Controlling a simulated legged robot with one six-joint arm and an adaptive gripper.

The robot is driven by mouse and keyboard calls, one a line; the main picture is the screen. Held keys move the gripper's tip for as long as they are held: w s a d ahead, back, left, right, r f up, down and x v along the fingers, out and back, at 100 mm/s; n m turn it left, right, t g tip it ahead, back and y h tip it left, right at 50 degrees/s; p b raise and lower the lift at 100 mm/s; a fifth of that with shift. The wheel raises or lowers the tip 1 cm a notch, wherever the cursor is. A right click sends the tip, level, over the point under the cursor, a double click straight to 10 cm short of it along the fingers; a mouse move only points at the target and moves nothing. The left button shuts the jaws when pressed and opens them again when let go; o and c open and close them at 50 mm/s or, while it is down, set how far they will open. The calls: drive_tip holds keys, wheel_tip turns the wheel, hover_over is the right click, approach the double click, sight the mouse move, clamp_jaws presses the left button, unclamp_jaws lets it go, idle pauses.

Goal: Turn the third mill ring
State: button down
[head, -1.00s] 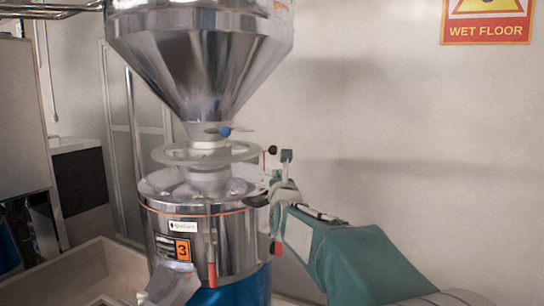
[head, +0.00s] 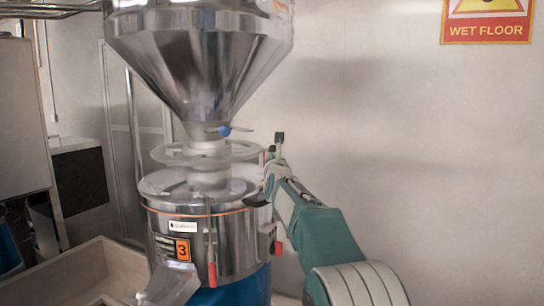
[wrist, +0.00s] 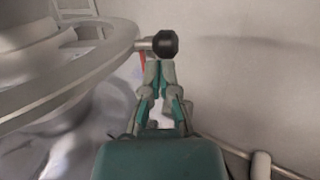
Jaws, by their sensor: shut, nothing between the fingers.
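The mill marked 3 (head: 182,250) stands left of centre in the head view. Its pale grey ring (head: 162,153) lies level around the neck below the steel hopper. In the wrist view the ring (wrist: 105,50) fills the upper left, and a short metal rod sticks out from it to a black knob (wrist: 165,44). My gripper (wrist: 159,64) is shut and empty, its fingertips just below the knob in that picture. I cannot tell whether they touch it. In the head view my gripper (head: 268,170) is at the ring's right side, partly hidden by my arm.
The steel hopper (head: 200,60) hangs over the ring. A blue-tipped lever (head: 224,131) sits just above it, and red-handled latches (head: 212,274) line the mill body. A beige bin (head: 85,275) stands lower left. The wall on the right leaves open room.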

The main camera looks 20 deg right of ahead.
drive_tip(key=shift+x, duration=1)
drive_tip(key=shift+w+d, duration=0.2)
drive_tip(key=shift+w, duration=0.25)
drive_tip(key=shift+w+d, duration=0.25)
drive_tip(key=shift+w, duration=0.25)
drive_tip(key=shift+r, duration=0.1)
drive_tip(key=shift+s, duration=0.2)
drive_tip(key=shift+s, duration=0.25)
drive_tip(key=v, duration=1.1)
drive_tip(key=shift+f, duration=0.25)
